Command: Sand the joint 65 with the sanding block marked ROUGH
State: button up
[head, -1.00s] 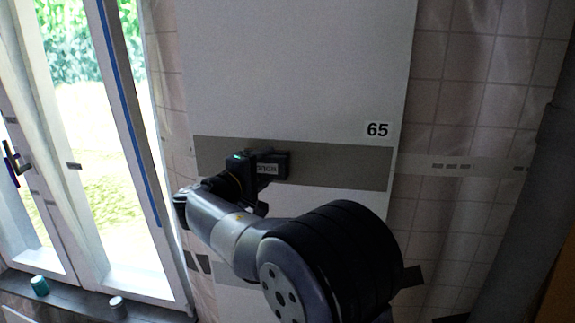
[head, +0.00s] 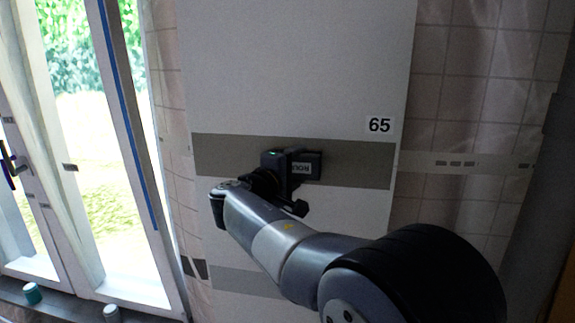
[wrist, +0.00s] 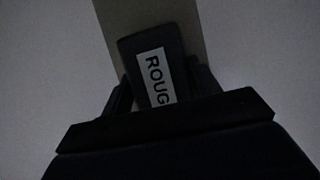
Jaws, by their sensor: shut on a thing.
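The joint 65 is a grey-brown horizontal band (head: 350,165) across a white panel (head: 290,65), with the label 65 (head: 379,125) above its right end. My gripper (head: 290,170) is shut on a dark sanding block (head: 313,158) at the middle of the band. In the wrist view the block (wrist: 142,52) carries a white label reading "ROUG", its end hidden by the gripper. The block lies over the band, seemingly against it; exact contact cannot be told. My arm hides part of the panel below.
A second, lower grey band (head: 245,282) crosses the panel under my arm. A window (head: 85,150) stands at the left, with a teal pot (head: 32,294) and a grey pot (head: 111,313) on its sill. Tiled wall (head: 465,90) lies to the right.

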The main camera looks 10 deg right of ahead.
aim_at(333, 163)
jog(key=d+b, duration=0.1)
jog(key=d, duration=0.1)
jog(key=s+d, duration=0.1)
jog(key=d, duration=0.1)
jog(key=s+d+b, duration=0.1)
jog(key=d, duration=0.1)
jog(key=shift+s+b, duration=0.25)
jog(key=shift+b, duration=0.1)
jog(key=shift+s+a+f+b, duration=0.1)
jog(key=shift+s+a+b, duration=0.1)
jog(key=shift+s+b, duration=0.25)
jog(key=shift+s+a+b, duration=0.3)
jog(key=shift+s+a, duration=0.05)
jog(key=shift+s, duration=0.55)
jog(key=shift+s+a+b, duration=0.3)
jog(key=shift+s+a, duration=0.1)
jog(key=shift+s, duration=0.55)
jog(key=shift+s+a+b, duration=0.3)
jog(key=shift+s+a, duration=0.05)
jog(key=shift+s, duration=0.55)
